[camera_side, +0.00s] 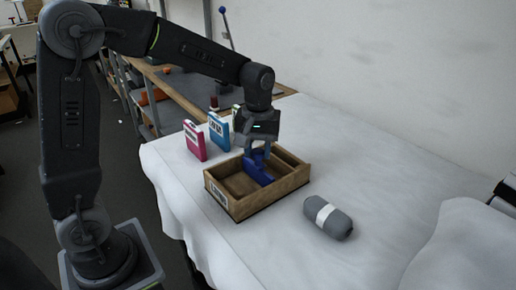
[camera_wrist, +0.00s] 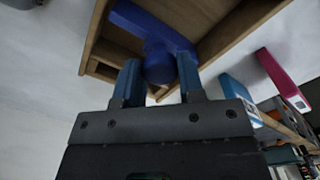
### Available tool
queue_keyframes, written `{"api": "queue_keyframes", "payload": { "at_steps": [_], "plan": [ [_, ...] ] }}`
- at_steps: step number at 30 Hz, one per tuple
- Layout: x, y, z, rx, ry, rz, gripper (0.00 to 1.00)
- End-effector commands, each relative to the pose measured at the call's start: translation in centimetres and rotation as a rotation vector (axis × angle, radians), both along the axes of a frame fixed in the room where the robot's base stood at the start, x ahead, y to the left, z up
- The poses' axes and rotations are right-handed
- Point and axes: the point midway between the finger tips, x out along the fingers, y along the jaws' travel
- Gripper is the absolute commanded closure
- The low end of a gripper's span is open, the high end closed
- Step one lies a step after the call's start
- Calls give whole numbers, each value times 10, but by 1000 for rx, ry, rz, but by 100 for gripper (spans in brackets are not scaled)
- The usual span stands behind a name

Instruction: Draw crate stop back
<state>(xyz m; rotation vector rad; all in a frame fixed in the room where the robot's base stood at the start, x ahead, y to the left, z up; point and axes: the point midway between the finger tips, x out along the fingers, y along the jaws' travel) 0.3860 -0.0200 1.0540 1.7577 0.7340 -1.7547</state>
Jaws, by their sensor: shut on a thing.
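The wooden crate (camera_side: 232,203) stands on the white-covered table, with a label on its near end and dividing walls inside. The blue crate stop (camera_side: 257,171) stands inside it, across the crate. My gripper (camera_side: 258,151) reaches down from above, its fingers at the stop's upper part. In the wrist view, my gripper (camera_wrist: 160,78) has a blue finger on each side of the stop's rounded knob, shut on it. The stop's flat blue plate (camera_wrist: 143,25) and the crate's wooden wall (camera_wrist: 235,30) show beyond the fingers. The stop's lower edge is hidden in the side view.
A grey yarn roll (camera_side: 327,217) with a white band lies right of the crate. A pink box (camera_side: 195,141) and a blue box (camera_side: 219,131) stand behind it to the left. The cloth to the right is mostly clear.

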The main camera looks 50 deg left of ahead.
Motion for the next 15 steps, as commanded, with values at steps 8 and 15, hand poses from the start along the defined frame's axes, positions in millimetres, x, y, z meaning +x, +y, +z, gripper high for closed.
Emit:
{"api": "queue_keyframes", "payload": {
  "at_steps": [8,15],
  "plan": [
    [0,0,0,1,-1,0,100],
    [-7,0,1,0,0,0,100]
  ]
}}
